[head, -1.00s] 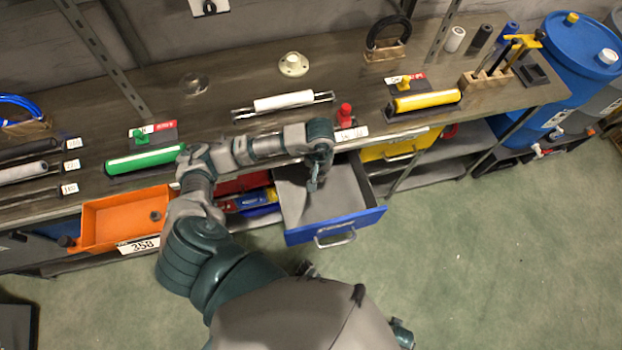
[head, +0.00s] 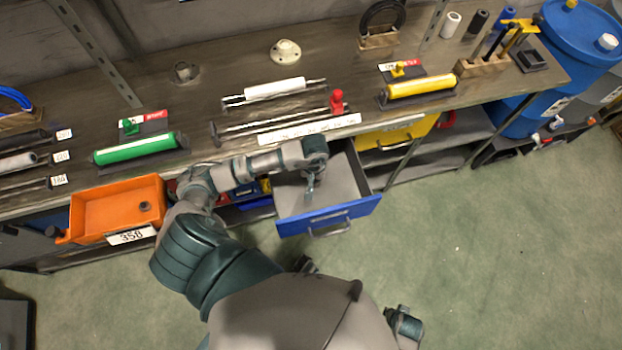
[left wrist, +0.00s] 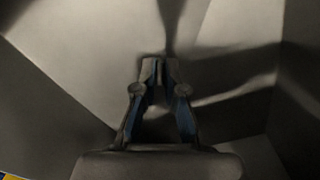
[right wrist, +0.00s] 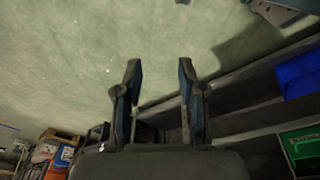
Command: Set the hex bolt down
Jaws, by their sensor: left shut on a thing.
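The hex bolt is hardly visible; only a small grey shape shows between my left fingertips. My left gripper (head: 310,190) is inside or just above the open blue drawer (head: 345,217), pointing down. In the left wrist view my left fingers (left wrist: 159,70) are nearly together, shut on this small thing, with the drawer's grey floor (left wrist: 110,60) and walls around. Whether the bolt touches the floor cannot be told. My right gripper (right wrist: 160,68) is open and empty above the green floor and a shelf edge.
An orange bin (head: 90,212) with a small dark round thing (head: 146,207) hangs left of the drawer. A yellow drawer (head: 395,133) is to the right. The bench (head: 220,75) above holds rods, a green roller (head: 135,149) and a yellow roller (head: 420,86). Floor in front is clear.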

